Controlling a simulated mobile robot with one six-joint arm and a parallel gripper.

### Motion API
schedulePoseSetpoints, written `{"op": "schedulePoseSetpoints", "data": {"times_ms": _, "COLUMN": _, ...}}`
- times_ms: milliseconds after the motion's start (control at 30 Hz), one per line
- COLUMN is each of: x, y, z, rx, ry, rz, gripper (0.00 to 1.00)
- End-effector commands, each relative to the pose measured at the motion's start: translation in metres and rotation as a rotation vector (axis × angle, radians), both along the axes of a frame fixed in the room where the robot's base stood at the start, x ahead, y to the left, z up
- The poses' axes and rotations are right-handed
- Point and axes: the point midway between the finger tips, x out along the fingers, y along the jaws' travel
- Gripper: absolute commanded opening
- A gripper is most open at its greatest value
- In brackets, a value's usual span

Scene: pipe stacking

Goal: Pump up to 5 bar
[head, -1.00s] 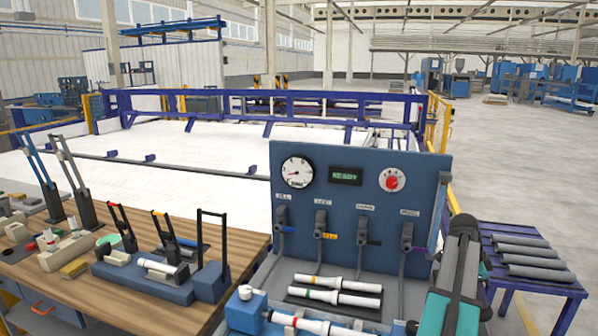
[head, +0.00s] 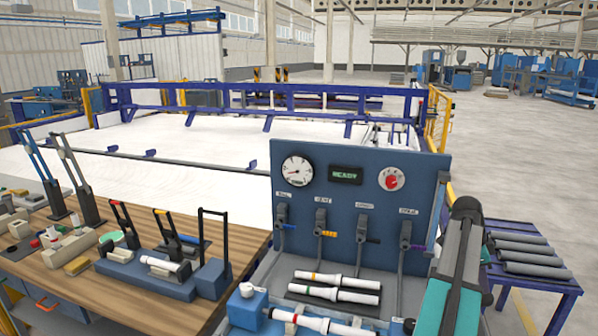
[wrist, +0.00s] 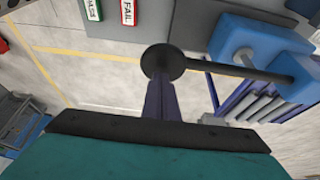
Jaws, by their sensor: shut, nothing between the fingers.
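The pressure gauge (head: 297,170) on the blue test panel (head: 330,240) has its needle toward the lower left; its numbers are too small to read. The display (head: 345,175) beside it reads READY. In the wrist view, my gripper (wrist: 162,80) shows as dark purple fingers, shut and empty. Its tips overlap a round black knob (wrist: 163,56), and I cannot tell whether they touch. A dark lever (wrist: 235,71) runs from the knob to a blue block (wrist: 292,82). In the head view, the fingers are hidden or out of frame below my arm.
A wooden bench (head: 50,255) with tools stands left. A purple table (head: 535,278) with grey pipes stands right. PASS and FAIL (wrist: 128,11) labels show in the wrist view.

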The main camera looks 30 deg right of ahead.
Motion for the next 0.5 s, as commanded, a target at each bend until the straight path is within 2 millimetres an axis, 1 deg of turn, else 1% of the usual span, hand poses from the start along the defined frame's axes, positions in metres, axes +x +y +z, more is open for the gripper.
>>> {"op": "schedulePoseSetpoints", "data": {"times_ms": 167, "x": 0.0, "y": 0.0, "z": -0.005, "rx": 0.001, "ry": 0.001, "rz": 0.0, "gripper": 0.0}}
{"op": "schedulePoseSetpoints", "data": {"times_ms": 500, "x": 0.001, "y": -0.001, "z": -0.025, "rx": 0.001, "ry": 0.001, "rz": 0.0, "gripper": 0.0}}
